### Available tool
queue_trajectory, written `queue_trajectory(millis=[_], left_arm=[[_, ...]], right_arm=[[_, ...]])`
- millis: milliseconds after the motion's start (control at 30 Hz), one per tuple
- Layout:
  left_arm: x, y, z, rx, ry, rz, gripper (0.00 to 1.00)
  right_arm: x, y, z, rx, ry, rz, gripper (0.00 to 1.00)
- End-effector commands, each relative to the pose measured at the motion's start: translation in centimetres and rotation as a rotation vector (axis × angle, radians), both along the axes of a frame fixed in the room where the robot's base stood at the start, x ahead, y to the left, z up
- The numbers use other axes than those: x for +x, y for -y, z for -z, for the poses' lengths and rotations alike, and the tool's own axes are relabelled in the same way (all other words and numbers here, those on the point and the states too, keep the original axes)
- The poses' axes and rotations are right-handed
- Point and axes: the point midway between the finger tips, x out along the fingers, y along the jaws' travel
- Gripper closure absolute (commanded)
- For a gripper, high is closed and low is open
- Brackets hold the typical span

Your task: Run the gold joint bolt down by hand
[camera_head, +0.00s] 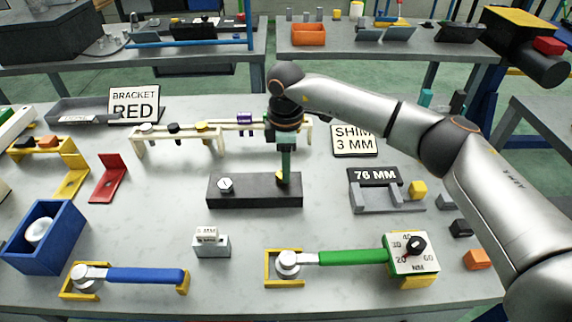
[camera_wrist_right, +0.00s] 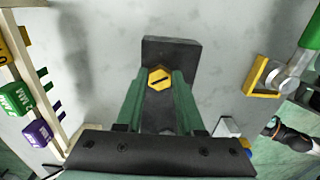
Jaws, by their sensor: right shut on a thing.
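The gold joint bolt (camera_head: 281,177) stands at the right end of a dark joint block (camera_head: 250,191) on the table. In the right wrist view its gold hex head (camera_wrist_right: 160,78), with a dark slot across the top, sits between the green fingers. My right gripper (camera_head: 286,178) points straight down over that end and is shut on the gold bolt. The fingers partly hide the bolt in the head view. How far it sits in the block cannot be told. A silver bolt (camera_head: 226,185) stands at the left end. My left gripper is not in view.
A blue-handled wrench (camera_head: 145,275) and a green-handled torque wrench (camera_head: 350,257) lie in yellow cradles in front. A small grey block with a white label (camera_head: 211,243) stands between. A cream rack (camera_head: 180,140) is behind left, and a grey 76 MM fixture (camera_head: 385,198) is right.

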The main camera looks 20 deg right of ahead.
Motion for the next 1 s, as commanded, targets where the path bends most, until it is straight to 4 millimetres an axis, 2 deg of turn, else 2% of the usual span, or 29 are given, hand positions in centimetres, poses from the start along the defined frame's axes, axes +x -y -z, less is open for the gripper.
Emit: queue_trajectory(millis=[33,233,267,533,833,1000], left_arm=[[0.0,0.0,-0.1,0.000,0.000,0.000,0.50],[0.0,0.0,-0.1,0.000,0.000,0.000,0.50],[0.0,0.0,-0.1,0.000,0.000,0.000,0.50],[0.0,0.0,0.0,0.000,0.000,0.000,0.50],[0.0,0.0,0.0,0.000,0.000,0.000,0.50],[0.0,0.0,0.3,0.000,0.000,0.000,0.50]], right_arm=[[0.4,-0.1,-0.7,0.008,0.016,0.001,1.00],[0.4,-0.1,-0.7,0.008,0.016,0.000,1.00],[0.4,-0.2,-0.7,0.008,0.016,0.000,0.62],[0.2,-0.1,-0.4,0.005,0.010,-0.001,0.32],[0.2,-0.1,-0.5,0.003,0.006,-0.002,0.32],[0.2,-0.1,-2.7,0.004,0.011,-0.001,0.32]])
